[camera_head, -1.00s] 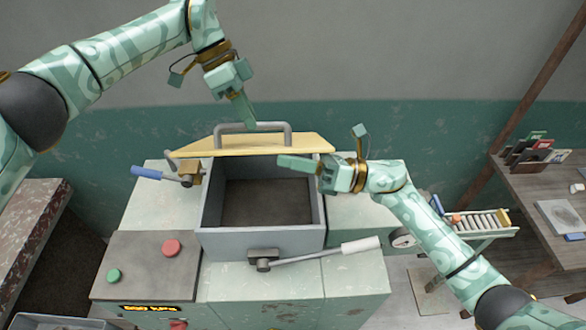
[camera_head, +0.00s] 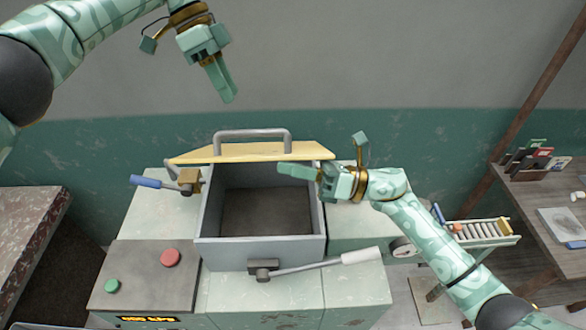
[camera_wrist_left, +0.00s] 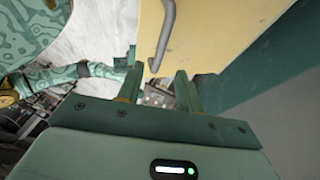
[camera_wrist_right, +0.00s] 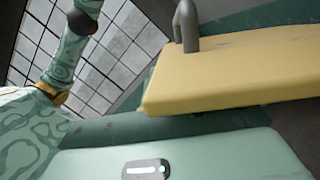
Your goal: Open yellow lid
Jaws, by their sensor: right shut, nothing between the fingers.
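The yellow lid (camera_head: 240,153) stands raised at the back edge of the grey box (camera_head: 210,215), tilted up so that mostly its edge shows. Its grey handle (camera_head: 252,133) is at the top. The box's dark inside is exposed. My left gripper (camera_head: 227,92) is above and left of the handle, apart from it; the left wrist view shows its fingers (camera_wrist_left: 158,88) spread and empty, with the lid (camera_wrist_left: 215,35) beyond. My right gripper (camera_head: 287,171) is shut and empty at the lid's right front side; contact is unclear. The lid also fills much of the right wrist view (camera_wrist_right: 235,75).
A lever with a white grip (camera_head: 360,256) is at the box front, and a blue-handled lever (camera_head: 147,181) is at left. Red (camera_head: 170,257) and green (camera_head: 112,286) buttons are on the panel. A shelf table (camera_head: 550,195) stands right. The air above the lid is free.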

